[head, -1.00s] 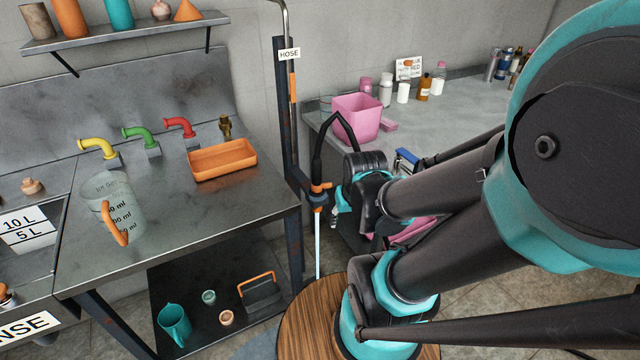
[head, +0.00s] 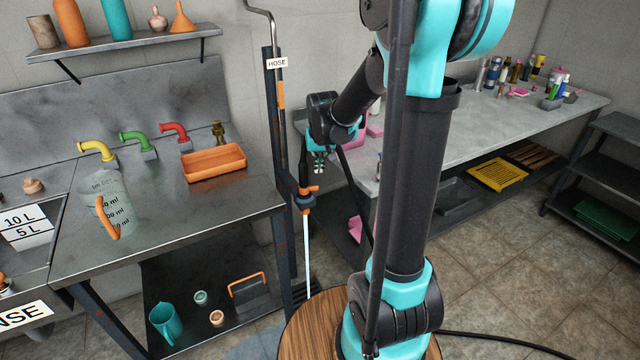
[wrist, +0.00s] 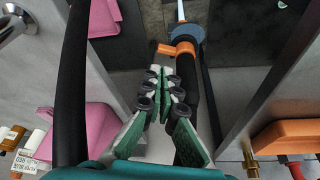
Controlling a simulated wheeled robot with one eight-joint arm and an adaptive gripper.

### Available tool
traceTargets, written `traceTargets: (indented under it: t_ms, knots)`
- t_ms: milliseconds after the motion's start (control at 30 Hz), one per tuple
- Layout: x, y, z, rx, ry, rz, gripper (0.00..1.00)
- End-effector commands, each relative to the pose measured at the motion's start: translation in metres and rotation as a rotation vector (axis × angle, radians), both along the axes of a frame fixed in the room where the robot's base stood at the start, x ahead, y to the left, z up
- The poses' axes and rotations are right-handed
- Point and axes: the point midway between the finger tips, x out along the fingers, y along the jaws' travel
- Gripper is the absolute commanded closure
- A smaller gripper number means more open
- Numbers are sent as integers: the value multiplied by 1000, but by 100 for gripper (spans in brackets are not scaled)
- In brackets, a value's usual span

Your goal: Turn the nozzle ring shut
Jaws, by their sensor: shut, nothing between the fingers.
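The hose nozzle hangs at the end of the black hose, with an orange ring (head: 307,190) that has a side tab, and a blue part below it. A pale stream (head: 307,255) runs straight down from its outlet. In the wrist view the orange ring (wrist: 181,48) and blue part (wrist: 187,32) lie just beyond my fingertips, with the stream beyond. My gripper (head: 320,168) is shut and empty, above and slightly right of the nozzle, apart from it in the head view. The wrist view shows the green-backed fingers (wrist: 163,76) together at their tips.
The steel bench with an orange tray (head: 213,163) and measuring jug (head: 112,205) stands left, beyond the dark hose post (head: 281,170). A grey counter (head: 440,145) stands right, with a pink tub (wrist: 95,125) seen in the wrist view. A wooden round top (head: 310,335) is below.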

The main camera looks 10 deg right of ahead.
Motion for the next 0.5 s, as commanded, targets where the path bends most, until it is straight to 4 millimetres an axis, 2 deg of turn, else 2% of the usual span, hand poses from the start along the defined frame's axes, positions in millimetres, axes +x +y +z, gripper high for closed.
traceTargets:
  t_ms: [300, 500]
  knots:
    - [15, 4, -2, 0, 2, -2, 100]
    - [21, 4, -17, 0, 2, -2, 100]
